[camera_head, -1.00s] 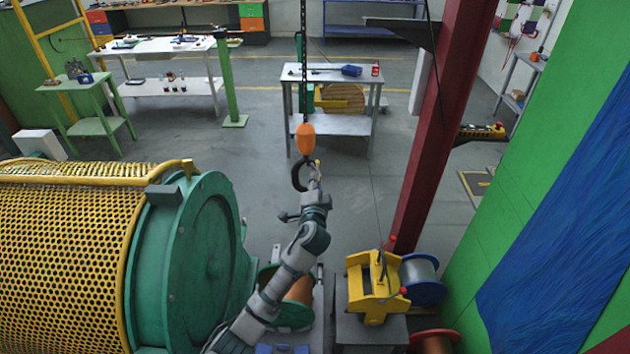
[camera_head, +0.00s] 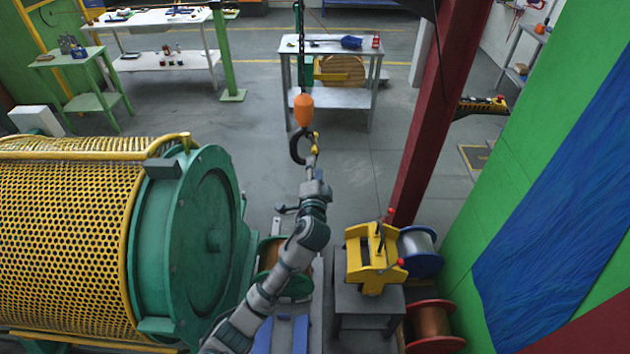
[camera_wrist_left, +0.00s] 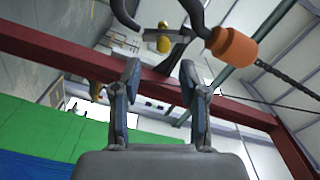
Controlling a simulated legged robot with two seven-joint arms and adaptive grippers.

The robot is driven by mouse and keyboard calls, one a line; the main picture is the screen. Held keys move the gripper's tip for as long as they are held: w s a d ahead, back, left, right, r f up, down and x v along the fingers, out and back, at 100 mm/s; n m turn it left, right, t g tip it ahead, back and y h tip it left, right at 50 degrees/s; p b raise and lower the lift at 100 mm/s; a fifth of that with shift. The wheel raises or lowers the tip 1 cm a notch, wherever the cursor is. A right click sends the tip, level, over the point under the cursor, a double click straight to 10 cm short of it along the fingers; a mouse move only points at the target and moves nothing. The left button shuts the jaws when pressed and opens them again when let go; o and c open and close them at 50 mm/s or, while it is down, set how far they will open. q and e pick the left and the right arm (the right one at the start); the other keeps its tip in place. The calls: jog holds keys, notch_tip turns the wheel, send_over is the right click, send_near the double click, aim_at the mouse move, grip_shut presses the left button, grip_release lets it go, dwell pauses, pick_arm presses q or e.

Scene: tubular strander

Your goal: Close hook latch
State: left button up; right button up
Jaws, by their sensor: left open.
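The crane hook (camera_head: 296,150) is dark and hangs under an orange block (camera_head: 303,110) on a chain. A yellow latch part (camera_head: 315,138) shows at the hook's right side in the head view. My left gripper (camera_head: 312,162) points up at the hook from below. In the left wrist view the hook (camera_wrist_left: 128,14) and orange block (camera_wrist_left: 233,46) are at the top, with a grey latch bar with yellow ends (camera_wrist_left: 163,43) between them. The open fingers of my left gripper (camera_wrist_left: 160,70) appear just below it, with nothing visible between them. Contact cannot be told. My right gripper is not in view.
A green drum machine with a yellow mesh guard (camera_head: 70,230) stands at left. A yellow device (camera_head: 372,258) on a grey stand and spools (camera_head: 432,325) are at lower right. A red column (camera_head: 432,130) rises right of the hook.

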pick_arm(q)
jog(key=s, duration=0.5)
jog(key=shift+s+d, duration=0.1)
jog(key=shift+s, duration=0.1)
